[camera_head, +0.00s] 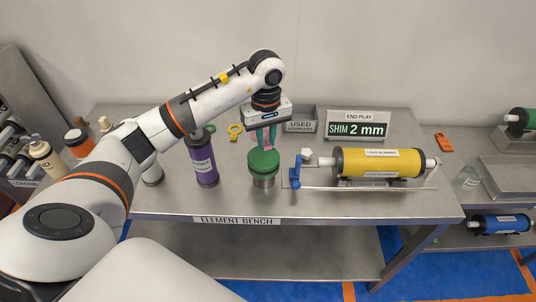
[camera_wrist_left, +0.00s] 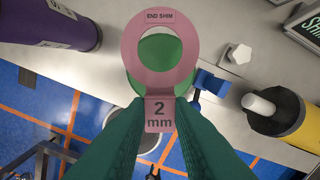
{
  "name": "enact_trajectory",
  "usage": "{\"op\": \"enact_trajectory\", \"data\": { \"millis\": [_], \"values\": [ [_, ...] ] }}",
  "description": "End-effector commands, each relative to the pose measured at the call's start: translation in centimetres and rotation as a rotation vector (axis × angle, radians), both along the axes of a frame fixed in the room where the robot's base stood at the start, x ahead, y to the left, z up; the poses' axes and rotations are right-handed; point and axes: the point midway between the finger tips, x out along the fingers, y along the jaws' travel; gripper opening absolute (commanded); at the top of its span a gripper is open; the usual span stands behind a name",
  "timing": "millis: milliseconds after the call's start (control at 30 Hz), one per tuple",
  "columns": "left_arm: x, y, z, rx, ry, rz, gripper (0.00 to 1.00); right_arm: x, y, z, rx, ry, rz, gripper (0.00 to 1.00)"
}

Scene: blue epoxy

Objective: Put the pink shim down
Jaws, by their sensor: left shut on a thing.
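The pink shim (camera_wrist_left: 131,47) is a flat ring with a tab, marked "END SHIM" and "2 mm". My left gripper (camera_head: 265,143) has green fingers. It is shut on the shim's tab, as the left wrist view (camera_wrist_left: 160,103) shows. In the head view the shim is mostly hidden behind the fingers. The shim is over or just beyond a steel canister with a green lid (camera_head: 263,160); the green shows through the ring's hole. I cannot tell how high the shim is above it. My right gripper is not in view.
On the element bench (camera_head: 335,207) stand a purple bottle (camera_head: 203,163) at left, a yellow load element (camera_head: 378,162) in a holder with a blue clamp (camera_head: 295,172), a "USED" couplers bin (camera_head: 301,126) and a "SHIM 2 mm" sign (camera_head: 358,127) behind. Bench by the front edge is clear.

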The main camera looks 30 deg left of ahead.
Motion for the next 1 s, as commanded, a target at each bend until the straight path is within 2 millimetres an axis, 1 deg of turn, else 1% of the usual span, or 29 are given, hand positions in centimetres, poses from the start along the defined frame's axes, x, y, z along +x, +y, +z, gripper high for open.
{"op": "enact_trajectory", "data": {
  "millis": [33,67,167,333,500,567,767,900,933,1000],
  "values": [
    [-0.1,-0.1,-0.7,-0.001,0.005,-0.001,0.00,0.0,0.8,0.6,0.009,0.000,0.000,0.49],
    [-0.1,-0.1,-1.2,-0.001,0.004,-0.001,0.00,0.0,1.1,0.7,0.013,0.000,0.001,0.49],
    [0.0,-0.1,-2.2,-0.002,0.001,0.000,0.00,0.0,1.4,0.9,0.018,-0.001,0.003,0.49],
    [-0.1,-0.1,-3.6,-0.002,0.003,-0.002,0.00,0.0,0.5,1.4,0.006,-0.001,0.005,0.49],
    [-0.1,-0.1,-5.9,-0.002,0.003,-0.001,0.00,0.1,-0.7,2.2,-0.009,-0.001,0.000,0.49],
    [0.0,-0.1,-6.3,-0.002,-0.001,-0.001,0.00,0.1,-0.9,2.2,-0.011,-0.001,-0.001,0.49],
    [0.0,-0.1,-6.3,0.000,-0.002,-0.002,0.00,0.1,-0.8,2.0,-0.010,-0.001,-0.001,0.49],
    [0.0,0.0,-6.8,0.000,-0.001,-0.002,0.00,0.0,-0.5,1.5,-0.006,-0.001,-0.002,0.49],
    [0.0,-0.1,-6.6,0.000,-0.001,-0.002,0.26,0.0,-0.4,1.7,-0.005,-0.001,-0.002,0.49],
    [0.0,-0.1,-6.6,-0.001,-0.001,-0.002,0.37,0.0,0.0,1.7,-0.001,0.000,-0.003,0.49]
  ]
}}
